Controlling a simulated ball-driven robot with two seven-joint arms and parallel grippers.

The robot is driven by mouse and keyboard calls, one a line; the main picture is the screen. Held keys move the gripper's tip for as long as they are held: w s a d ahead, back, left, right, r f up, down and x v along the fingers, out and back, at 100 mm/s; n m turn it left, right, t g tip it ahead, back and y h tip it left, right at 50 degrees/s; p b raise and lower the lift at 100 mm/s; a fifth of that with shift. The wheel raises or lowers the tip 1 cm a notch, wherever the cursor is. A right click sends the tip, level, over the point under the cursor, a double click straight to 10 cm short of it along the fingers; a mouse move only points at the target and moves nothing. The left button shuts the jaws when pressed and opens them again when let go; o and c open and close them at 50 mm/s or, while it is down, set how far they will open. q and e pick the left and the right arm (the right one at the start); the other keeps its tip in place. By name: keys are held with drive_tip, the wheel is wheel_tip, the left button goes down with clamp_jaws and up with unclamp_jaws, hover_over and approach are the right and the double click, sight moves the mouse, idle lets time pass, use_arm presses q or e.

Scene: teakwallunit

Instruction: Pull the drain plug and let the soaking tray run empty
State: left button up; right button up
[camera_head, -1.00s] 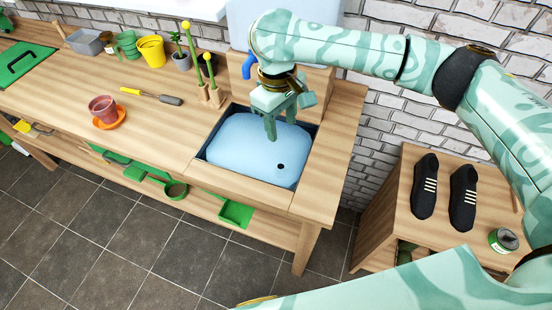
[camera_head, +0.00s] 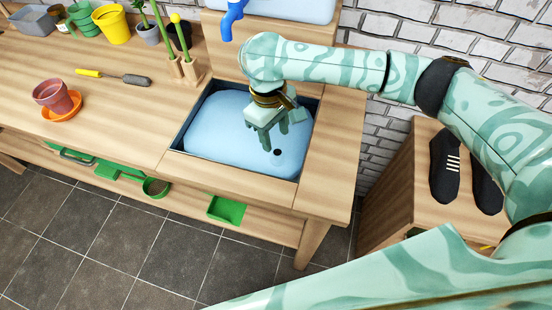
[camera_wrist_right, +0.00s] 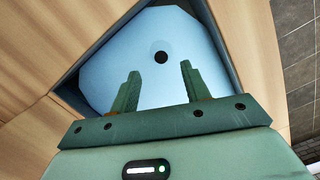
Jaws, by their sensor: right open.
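The light blue soaking tray (camera_head: 222,140) is set into the wooden bench; its pale floor also fills the middle of the right wrist view (camera_wrist_right: 120,58). A small round black spot (camera_head: 277,152) marks the drain at its front right; it also shows in the right wrist view (camera_wrist_right: 161,57). I cannot tell whether it is the plug or an open hole. My right gripper (camera_head: 275,140) is open and empty above the tray, pointing down, with the spot just beyond its fingertips. In the wrist view the spot lies between the finger lines. My left gripper is not in view.
A blue tap (camera_head: 232,18) is behind the tray. Plant stakes (camera_head: 176,45) stand at its back left. Black shoes (camera_head: 445,165) rest on a side stand at right.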

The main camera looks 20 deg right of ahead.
sight(277, 152)
drive_tip(key=shift+s+f+b, duration=0.2)
drive_tip(key=shift+f+b, duration=0.25)
drive_tip(key=shift+f, duration=0.6)
wheel_tip(277, 152, down, 5)
drive_tip(key=b, duration=0.3)
drive_tip(key=shift+s+d+r, duration=0.15)
drive_tip(key=shift+r, duration=0.25)
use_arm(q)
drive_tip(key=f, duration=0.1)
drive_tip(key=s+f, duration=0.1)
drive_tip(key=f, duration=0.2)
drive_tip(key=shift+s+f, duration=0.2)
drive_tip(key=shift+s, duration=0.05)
use_arm(e)
clamp_jaws()
